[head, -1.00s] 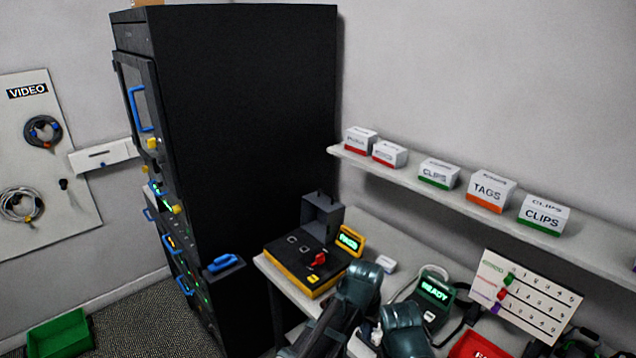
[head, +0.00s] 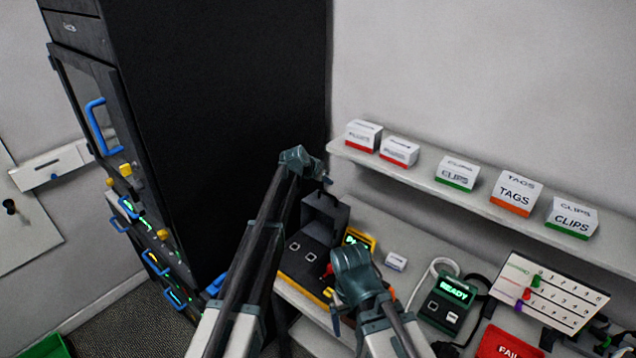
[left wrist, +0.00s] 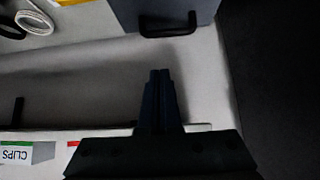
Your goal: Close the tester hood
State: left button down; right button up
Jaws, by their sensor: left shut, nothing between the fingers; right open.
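The tester (head: 300,262) is a black box with a yellow lower edge on the bench. Its grey hood (head: 325,216) stands up at the back, open, with a dark handle on its top edge. My left gripper (head: 326,181) is above the hood's top edge. In the left wrist view its fingers (left wrist: 160,74) are shut and empty, and the hood (left wrist: 195,14) with its handle (left wrist: 166,33) is just beyond the tips, apart from them. My right gripper (head: 337,318) is low at the tester's front right, open; its fingers are hard to make out.
A tall black rack (head: 230,120) stands left of the bench. A wall shelf (head: 430,182) with several labelled boxes runs behind. A red plug (head: 328,271) is on the tester, a lit yellow display (head: 362,240) beside it. A green READY device (head: 450,300) stands to the right.

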pick_arm(q)
jog(key=w+b+x, duration=0.1)
jog(key=b+x, duration=0.7)
jog(key=x, duration=0.3)
jog(key=s+a, duration=0.2)
jog(key=s, duration=0.1)
jog(key=s+a+r, duration=0.1)
jog(key=shift+s, duration=0.15)
jog(key=shift+f, duration=0.15)
